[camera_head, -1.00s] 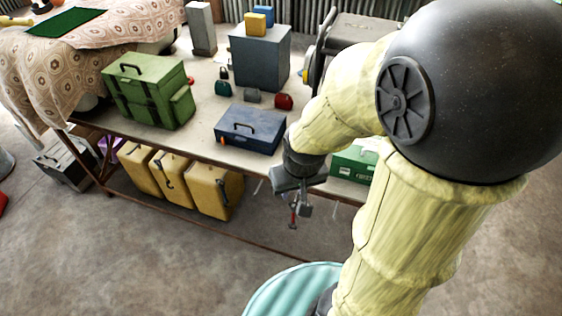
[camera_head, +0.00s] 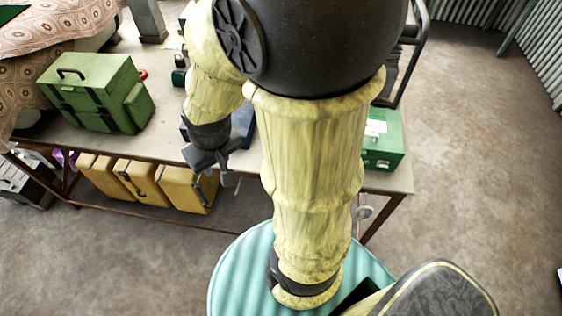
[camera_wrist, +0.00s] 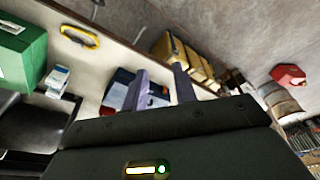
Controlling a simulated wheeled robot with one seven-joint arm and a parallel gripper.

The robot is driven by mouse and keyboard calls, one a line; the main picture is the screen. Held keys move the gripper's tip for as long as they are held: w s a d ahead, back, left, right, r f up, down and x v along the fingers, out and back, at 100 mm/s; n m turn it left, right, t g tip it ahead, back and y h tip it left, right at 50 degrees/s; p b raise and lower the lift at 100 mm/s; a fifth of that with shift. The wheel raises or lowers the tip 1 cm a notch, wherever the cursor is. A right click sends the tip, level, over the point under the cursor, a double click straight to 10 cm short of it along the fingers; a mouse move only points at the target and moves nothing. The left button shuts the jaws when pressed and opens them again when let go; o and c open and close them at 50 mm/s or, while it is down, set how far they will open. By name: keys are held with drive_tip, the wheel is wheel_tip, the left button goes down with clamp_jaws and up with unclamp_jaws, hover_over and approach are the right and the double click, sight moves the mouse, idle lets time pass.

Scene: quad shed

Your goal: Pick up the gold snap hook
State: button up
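The gold snap hook (camera_wrist: 94,40) shows in the wrist view as a yellow loop lying on the pale tabletop, at upper left between the green case and the blue toolbox. I cannot pick it out in the head view, where my arm covers part of the table. My gripper (camera_head: 222,172) hangs at the table's front edge, in front of the blue toolbox. In the wrist view the two fingers of my gripper (camera_wrist: 160,82) stand apart, with nothing visible held between them. The snap hook is off to the left of the fingers, apart from them.
A green case (camera_head: 383,140) is on the table's right end, and a blue toolbox (camera_head: 243,124) is behind my gripper. A large green toolbox (camera_head: 95,92) stands at left. Yellow canisters (camera_head: 188,188) are below the table. Open floor lies to the right.

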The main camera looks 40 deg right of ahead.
drive_tip(key=w+d+f+n+g+h+p, duration=0.1)
drive_tip(key=w+d+f+n+g+p, duration=0.1)
drive_tip(key=d, duration=0.7)
drive_tip(key=w+d+f+n+g+h+p, duration=0.1)
drive_tip(key=w+d+n+g+p, duration=0.3)
drive_tip(key=d, duration=0.6)
drive_tip(key=w+f+n+p, duration=0.1)
drive_tip(key=w+n+p, duration=0.1)
drive_tip(key=p, duration=0.1)
drive_tip(key=shift+w+f+h, duration=0.15)
drive_tip(key=shift+f+h, duration=0.05)
drive_tip(key=shift+h, duration=0.1)
drive_tip(key=shift+f+g, duration=0.1)
drive_tip(key=shift+g, duration=0.2)
drive_tip(key=p+x, duration=0.3)
drive_tip(key=x, duration=0.8)
drive_tip(key=shift+d+f, duration=0.1)
drive_tip(key=shift+f, duration=0.4)
